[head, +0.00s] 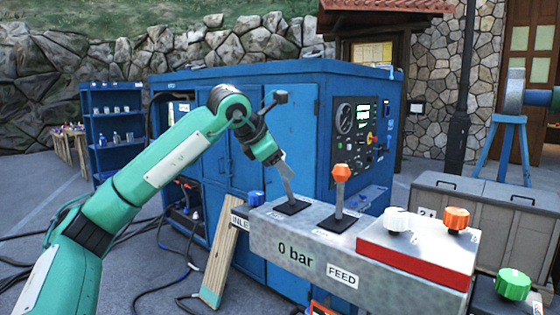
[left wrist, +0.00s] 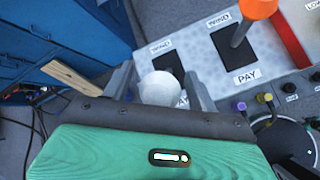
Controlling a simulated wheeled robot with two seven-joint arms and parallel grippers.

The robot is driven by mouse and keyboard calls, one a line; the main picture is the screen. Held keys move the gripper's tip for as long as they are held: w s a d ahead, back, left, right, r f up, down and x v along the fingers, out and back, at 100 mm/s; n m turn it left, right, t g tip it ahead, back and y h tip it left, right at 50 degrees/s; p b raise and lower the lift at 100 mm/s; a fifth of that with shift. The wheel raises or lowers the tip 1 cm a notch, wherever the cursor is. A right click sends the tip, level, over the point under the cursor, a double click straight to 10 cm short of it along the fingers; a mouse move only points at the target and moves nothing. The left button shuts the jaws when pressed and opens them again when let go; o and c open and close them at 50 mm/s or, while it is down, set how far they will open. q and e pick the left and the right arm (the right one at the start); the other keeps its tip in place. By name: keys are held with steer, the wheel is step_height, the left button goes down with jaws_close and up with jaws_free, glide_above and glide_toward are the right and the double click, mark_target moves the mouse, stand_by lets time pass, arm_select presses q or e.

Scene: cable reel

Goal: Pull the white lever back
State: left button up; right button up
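The white lever shows in the left wrist view as a round white knob (left wrist: 160,88) between the two grey fingers of my left gripper (left wrist: 159,70). A narrow gap seems to show on each side of the knob, so the fingers look open around it. In the head view my left gripper (head: 286,176) reaches down over the lever's black slot plate (head: 291,207) on the grey console (head: 262,226). There the fingers hide the knob, and I cannot make out the lever's tilt. My right gripper is in neither view.
An orange-knobbed lever (head: 341,173) stands close to the right of the white one. A red-edged box (head: 418,262) with white and orange knobs is further right. A blue cabinet (head: 282,120) stands behind the console. A wooden plank (head: 219,262) leans at its left.

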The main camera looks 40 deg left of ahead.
arm_select(q)
steer(key=shift+r, duration=0.1)
steer(key=b+v, duration=0.1)
steer(key=v, duration=1.2)
steer(key=shift+s+r, duration=0.25)
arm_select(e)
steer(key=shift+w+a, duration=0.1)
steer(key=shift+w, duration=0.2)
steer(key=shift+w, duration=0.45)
